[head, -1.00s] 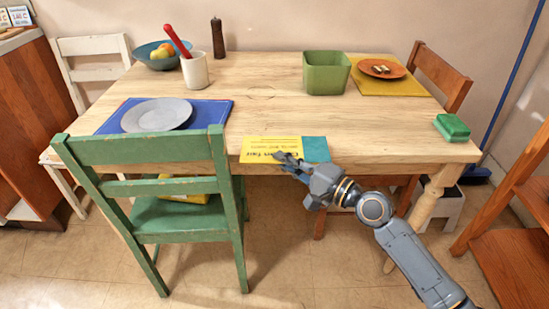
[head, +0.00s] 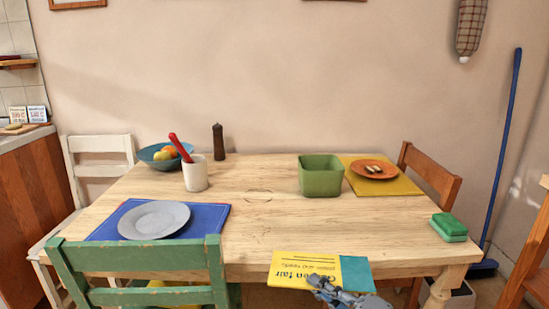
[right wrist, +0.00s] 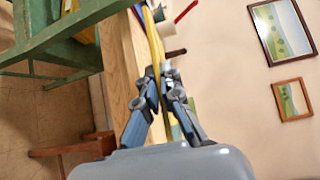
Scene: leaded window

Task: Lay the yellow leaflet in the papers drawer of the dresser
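The yellow leaflet (head: 300,268), with dark print and a teal strip at its right end, shows at the table's front edge in the head view. It overlaps the edge and looks a little raised. My right gripper (head: 322,284) is shut on its near edge. In the right wrist view the leaflet (right wrist: 150,32) shows nearly edge-on, running between the closed fingertips of the gripper (right wrist: 158,76). My left gripper is not in view. The dresser and its papers drawer are not in view.
The wooden table (head: 255,225) carries a blue mat with a grey plate (head: 155,220), a white cup (head: 195,175), a green bin (head: 320,176) and a green sponge (head: 449,226). A green chair (head: 140,257) stands at the front left, with something yellow on its seat.

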